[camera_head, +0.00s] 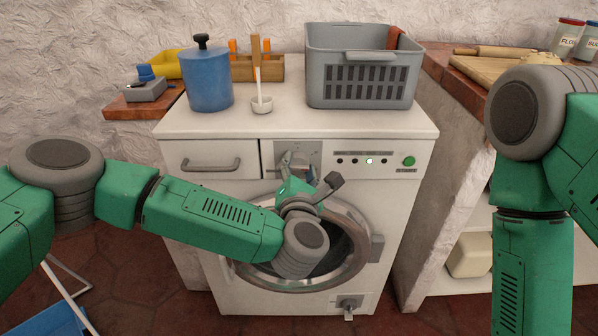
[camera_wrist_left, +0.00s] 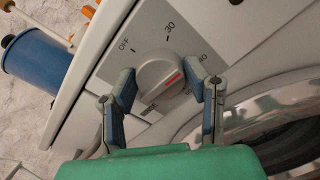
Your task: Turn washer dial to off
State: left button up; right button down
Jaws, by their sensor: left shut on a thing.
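The washer (camera_head: 220,272) is a white front loader with a grey dial panel (camera_head: 309,149) at its upper middle. In the left wrist view the round grey dial (camera_wrist_left: 157,78) has a red pointer line, which points right, toward the 40 side and away from OFF. The OFF mark (camera_wrist_left: 124,46) is printed at the upper left of the dial. My left gripper (camera_head: 297,165) is at the dial, its two fingers on opposite sides, shut on it. In the head view the gripper largely hides the dial. My right arm shows at the right, but its gripper is out of view.
A counter (camera_head: 455,95) stands at the right.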

pick_arm(q)
jog(key=n+b, duration=0.1)
jog(key=n, duration=0.1)
jog(key=f+n+b, duration=0.1)
jog(key=n+b, duration=0.1)
jog(key=n, duration=0.1)
jog(key=shift+s+n, duration=0.15)
jog(key=shift+n, duration=0.15)
jog(key=n+b, duration=0.3)
jog(key=n, duration=0.2)
jog(key=n+b, duration=0.3)
jog(key=n, duration=0.1)
jog(key=shift+n, duration=0.4)
jog(key=shift+a+n+b, duration=0.1)
jog(key=shift+n+b, duration=0.45)
jog(key=shift+n, duration=0.55)
jog(key=shift+r+n, duration=0.1)
jog(key=shift+n, duration=0.7)
jog(key=o, duration=1.1)
jog(key=shift+o, duration=0.2)
jog(key=shift+a+r, duration=0.1)
jog(key=shift+r, duration=0.1)
